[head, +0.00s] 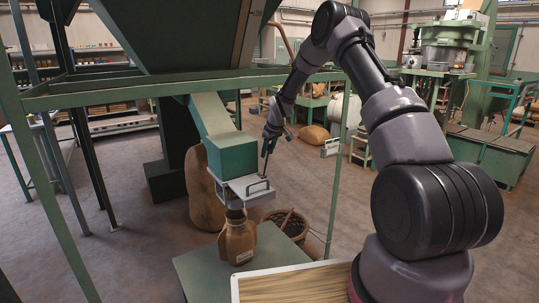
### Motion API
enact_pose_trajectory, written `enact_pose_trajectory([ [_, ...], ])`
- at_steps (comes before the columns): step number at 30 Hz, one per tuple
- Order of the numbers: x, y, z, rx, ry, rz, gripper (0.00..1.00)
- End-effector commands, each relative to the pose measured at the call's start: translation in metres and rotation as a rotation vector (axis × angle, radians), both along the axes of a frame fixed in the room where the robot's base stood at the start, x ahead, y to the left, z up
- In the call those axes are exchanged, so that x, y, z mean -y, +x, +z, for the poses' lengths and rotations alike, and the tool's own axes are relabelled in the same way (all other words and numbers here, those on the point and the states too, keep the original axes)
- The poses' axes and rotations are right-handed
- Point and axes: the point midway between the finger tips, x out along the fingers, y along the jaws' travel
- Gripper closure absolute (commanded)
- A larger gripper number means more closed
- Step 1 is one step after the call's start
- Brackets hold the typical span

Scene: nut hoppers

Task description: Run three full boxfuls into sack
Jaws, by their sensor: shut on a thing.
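A green box (230,156) hangs from the end of a pale chute (210,114) under the big green hopper (175,30). Below it is a light grey slide plate (240,187) with a dark bar handle (257,187). My gripper (265,175) points down at the plate's right side and is shut on the handle. A brown sack (237,243) with a pale label stands upright on a green platform, its neck right under the outlet below the plate. The box's inside and the sack's contents are hidden.
Green frame posts (338,165) and a crossbar (180,90) stand around the hopper. A larger brown sack (203,192) and a wicker basket (290,224) stand behind the platform (195,272). A white-rimmed tray (236,290) is in front. Open floor lies beyond.

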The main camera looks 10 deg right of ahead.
Motion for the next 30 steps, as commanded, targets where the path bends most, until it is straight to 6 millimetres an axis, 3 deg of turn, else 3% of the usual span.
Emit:
enact_pose_trajectory([
  [17,-0.0006,0.0038,0.0011,0.004,0.0,0.0,1.0],
  [18,-0.0006,0.0037,0.0011,0.004,0.0,0.0,0.55],
  [20,-0.0006,0.0036,0.001,0.003,-0.001,0.0,0.32],
  [30,-0.0009,0.0026,0.0022,0.001,0.0,0.0,0.3],
])
